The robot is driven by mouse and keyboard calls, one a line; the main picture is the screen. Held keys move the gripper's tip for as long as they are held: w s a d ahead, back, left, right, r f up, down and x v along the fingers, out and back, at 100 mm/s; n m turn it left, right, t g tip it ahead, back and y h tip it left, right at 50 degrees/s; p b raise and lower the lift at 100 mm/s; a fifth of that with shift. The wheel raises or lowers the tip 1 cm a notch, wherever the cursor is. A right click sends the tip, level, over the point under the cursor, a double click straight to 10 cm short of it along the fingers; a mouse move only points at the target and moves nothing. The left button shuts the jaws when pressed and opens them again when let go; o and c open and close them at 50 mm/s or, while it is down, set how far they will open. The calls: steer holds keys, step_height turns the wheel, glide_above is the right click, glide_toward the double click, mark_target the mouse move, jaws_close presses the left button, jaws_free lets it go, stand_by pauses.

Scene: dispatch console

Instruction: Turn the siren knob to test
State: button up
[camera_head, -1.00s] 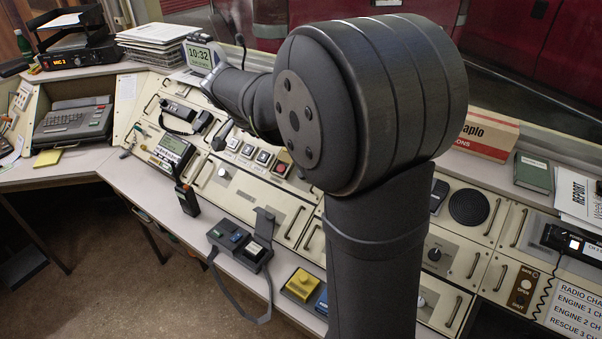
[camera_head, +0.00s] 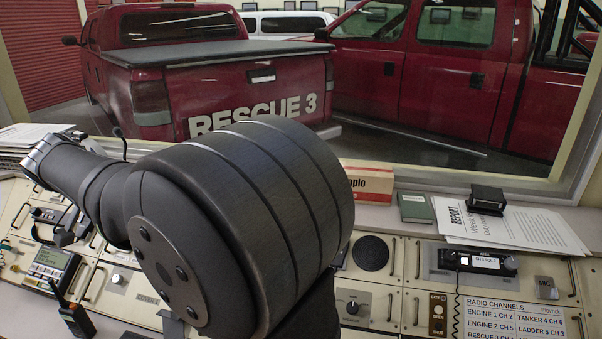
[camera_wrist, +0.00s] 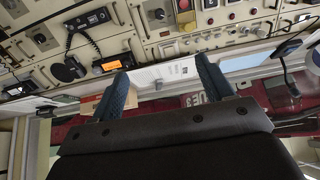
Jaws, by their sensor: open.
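In the wrist view, a dark knob (camera_wrist: 40,38) is at the upper left and another knob (camera_wrist: 158,13) is at the top middle. My gripper (camera_wrist: 162,67) is open and empty, its two fingers apart and away from both knobs. My arm hides part of the console in the head view.
A round speaker (camera_head: 370,252), a radio with a coiled cord (camera_head: 478,262), a green book (camera_head: 416,208) and a red-and-white box (camera_head: 368,182) are at the right. A handheld radio (camera_head: 76,320) stands at the lower left. A window runs behind the console.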

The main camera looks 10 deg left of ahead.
steer(key=c, duration=0.4)
steer(key=w+f+m, duration=0.6)
steer(key=f+m, duration=0.2)
steer(key=f, duration=0.1)
steer(key=w+f+m, duration=0.6)
steer(key=f+m, duration=0.3)
steer(key=w+f+m, duration=0.6)
steer(key=f+m, duration=0.3)
steer(key=shift+f, duration=0.2)
stand_by(0.4)
